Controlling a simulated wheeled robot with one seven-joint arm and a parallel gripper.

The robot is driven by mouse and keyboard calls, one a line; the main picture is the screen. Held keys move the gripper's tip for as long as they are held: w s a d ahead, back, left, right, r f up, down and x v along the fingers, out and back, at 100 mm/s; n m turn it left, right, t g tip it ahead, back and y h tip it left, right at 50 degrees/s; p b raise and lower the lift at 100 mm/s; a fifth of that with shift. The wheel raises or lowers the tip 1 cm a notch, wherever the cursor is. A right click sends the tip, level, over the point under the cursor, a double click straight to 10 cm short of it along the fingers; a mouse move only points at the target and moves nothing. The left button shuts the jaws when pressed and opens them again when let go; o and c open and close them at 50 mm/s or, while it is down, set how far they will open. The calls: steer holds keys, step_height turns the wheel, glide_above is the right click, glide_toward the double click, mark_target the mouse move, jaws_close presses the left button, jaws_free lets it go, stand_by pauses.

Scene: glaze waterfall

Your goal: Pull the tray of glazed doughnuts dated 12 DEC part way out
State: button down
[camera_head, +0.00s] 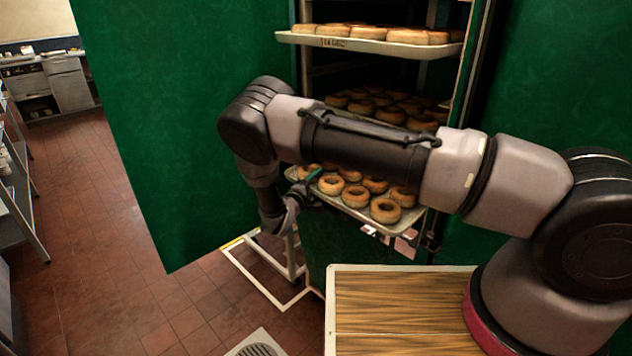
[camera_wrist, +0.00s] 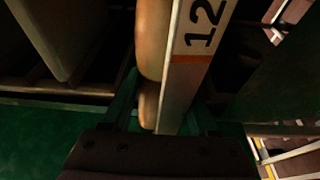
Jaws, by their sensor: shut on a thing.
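The lower tray (camera_head: 352,211) holds several ring doughnuts (camera_head: 386,210) and sits in the tall rack between green panels, with its front end showing below my arm. My gripper (camera_head: 313,178) is at the tray's left front corner. In the wrist view, my gripper (camera_wrist: 160,112) is shut on the tray's rim, with a green finger on each side. The pale rim (camera_wrist: 183,82) carries a label reading "12" (camera_wrist: 203,25) above a red stripe; the rest of the label is cut off. Doughnuts (camera_wrist: 152,45) show close beside the rim. My arm hides part of the tray in the head view.
A middle tray's doughnuts (camera_head: 390,114) sit deeper inside. Green panels (camera_head: 165,120) flank the rack. Tiled floor (camera_head: 95,230) is open at left, beside metal shelving (camera_head: 22,190).

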steer(key=shift+s+a, duration=0.15)
steer(key=shift+c, duration=0.4)
jaws_free()
steer(key=v, duration=1)
steer(key=shift+s+a, duration=0.2)
steer(key=shift+s, duration=0.15)
steer(key=shift+s+a, duration=0.1)
